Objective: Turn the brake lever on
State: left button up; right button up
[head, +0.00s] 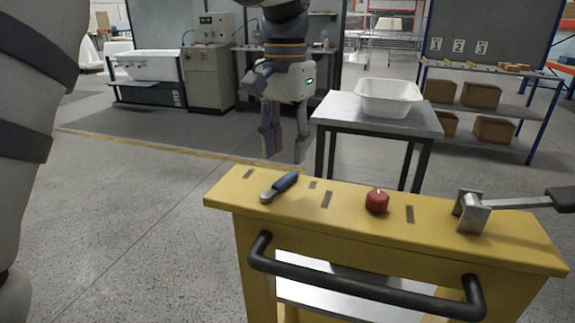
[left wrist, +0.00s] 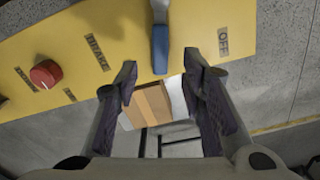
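The brake lever (head: 280,187) has a blue grip and a metal pivot end. It lies on the left part of the yellow panel top (head: 350,203), with its grip slanting away to the upper right. In the left wrist view, the lever (left wrist: 160,45) lies between a BRAKE label (left wrist: 97,52) and an OFF label (left wrist: 223,40). My left gripper (head: 284,152) points down beyond the panel's far edge. Its two fingers (left wrist: 161,72) are apart and empty, on either side of the grip's end in the wrist view, not visibly touching it. My right gripper is out of view.
A red knob (head: 377,201) and a larger metal lever with a black handle (head: 510,203) sit farther right on the panel. A black bar handle (head: 365,290) runs along its front. A grey table (head: 345,110) with a white basin (head: 388,97) stands behind.

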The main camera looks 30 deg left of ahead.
aim_at(287, 177)
pick_arm(q)
notch_tip(287, 177, down, 5)
jog(key=shift+w+f, duration=0.1)
jog(key=shift+w, duration=0.05)
jog(key=shift+c, duration=0.6)
grip_shut()
